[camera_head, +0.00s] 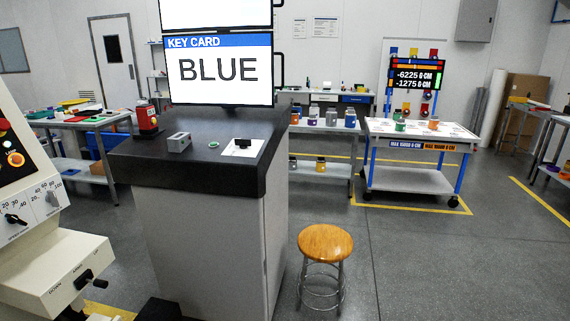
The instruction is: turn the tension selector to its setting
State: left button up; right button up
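A cream machine (50,250) stands at the left edge, partly cut off by the frame. Its sloped panel carries a black knob (14,219) with a number scale, and a second, pale knob (52,198) with a scale marked up to 100. The small lettering under the knobs is too blurred to tell which one is the tension selector. Lower down, a black lever (88,280) sits on a box front with position labels. Neither of my grippers is in view.
A dark-topped cabinet (135,160) stands right of the machine, with a red device (147,121), a grey box (179,142) and a screen (218,70) reading KEY CARD BLUE. A wooden stool (325,243) stands beside it. Open floor (430,270) lies to the right.

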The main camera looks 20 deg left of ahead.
aim_at(51, 197)
jog(key=u, duration=0.4)
jog(key=i, duration=1.1)
jog(key=u, duration=1.45)
jog(key=i, duration=0.95)
jog(key=u, duration=1)
